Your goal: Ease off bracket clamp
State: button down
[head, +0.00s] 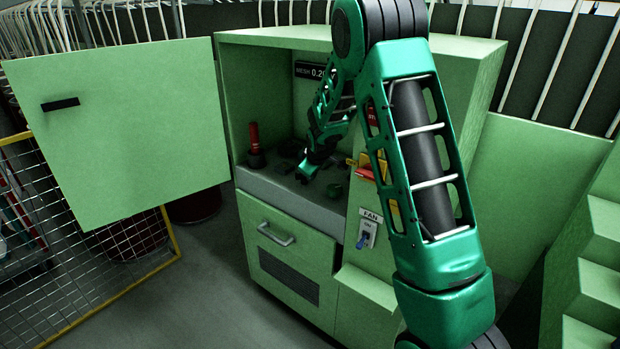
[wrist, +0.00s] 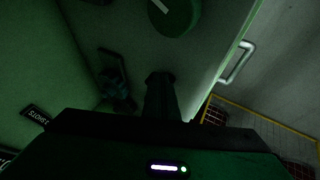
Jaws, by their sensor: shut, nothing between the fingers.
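My gripper (head: 305,178) reaches into the open bay of the green cabinet, low over its grey floor. In the wrist view my gripper (wrist: 160,78) shows as one dark, closed shape with nothing visible between its fingers. Small dark parts (head: 286,167) lie by the gripper in the head view. In the wrist view a dark fitting (wrist: 113,84) sits left of the fingers, and a round green piece (wrist: 175,14) is ahead of them. I cannot tell which of these is the bracket clamp. Shadow hides most detail, including any contact.
The cabinet door (head: 125,120) stands open at the left. A red and black upright cylinder (head: 255,148) stands at the bay's left. A FAN switch (head: 366,235) and a red and yellow control (head: 368,170) are on the right front. A drawer (head: 288,255) below is shut.

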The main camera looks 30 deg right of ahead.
jog(key=shift+w+d, duration=0.35)
jog(key=shift+d, duration=0.55)
jog(key=shift+w+d, duration=0.4)
jog(key=shift+w, duration=0.1)
